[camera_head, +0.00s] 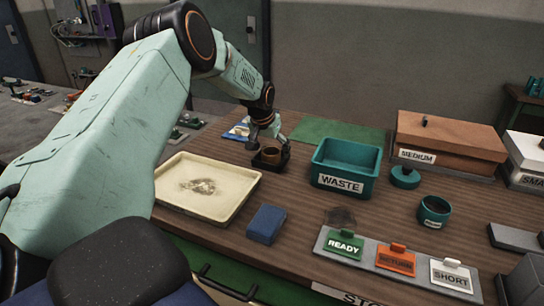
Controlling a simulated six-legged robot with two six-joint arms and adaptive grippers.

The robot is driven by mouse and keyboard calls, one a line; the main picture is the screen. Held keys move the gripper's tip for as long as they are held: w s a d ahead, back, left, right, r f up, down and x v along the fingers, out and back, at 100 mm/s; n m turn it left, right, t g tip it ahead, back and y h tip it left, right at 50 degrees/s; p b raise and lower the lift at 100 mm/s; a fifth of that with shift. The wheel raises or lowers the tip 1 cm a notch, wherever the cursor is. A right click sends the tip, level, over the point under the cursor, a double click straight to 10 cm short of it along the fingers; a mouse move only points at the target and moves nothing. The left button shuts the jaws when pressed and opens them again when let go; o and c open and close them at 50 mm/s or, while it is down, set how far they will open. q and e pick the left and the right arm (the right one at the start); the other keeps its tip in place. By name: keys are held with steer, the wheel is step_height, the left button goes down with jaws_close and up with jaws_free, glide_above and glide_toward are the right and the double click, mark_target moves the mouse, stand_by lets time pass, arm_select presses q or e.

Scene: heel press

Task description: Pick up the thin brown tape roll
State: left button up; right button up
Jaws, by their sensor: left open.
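The brown tape roll (272,155) sits on a small black base (280,165) on the wooden table, left of the teal waste bin. My left gripper (264,143) points down over the roll, with its fingers open. Its fingertips are close to the roll's top; I cannot tell whether they touch it. The gripper hides part of the roll's back and upper side. My right gripper is not in view.
A teal WASTE bin (341,182) stands just right of the roll. A cream tray (167,195) and a blue block (265,224) lie nearer. A green mat (337,131) lies behind. A teal cup (434,212) and label cards (396,261) are at right.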

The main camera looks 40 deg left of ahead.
arm_select(q)
steer(key=shift+s+d+r, duration=0.15)
steer(key=shift+s, duration=0.05)
steer(key=shift+c, duration=1)
steer(key=shift+a+f, duration=0.2)
steer(key=c, duration=0.5)
steer(key=shift+w+d, duration=0.1)
steer(key=shift+c, duration=2.7)
step_height(320, 180, up, 13)
steer(key=p, duration=0.5)
steer(key=shift+r, duration=0.1)
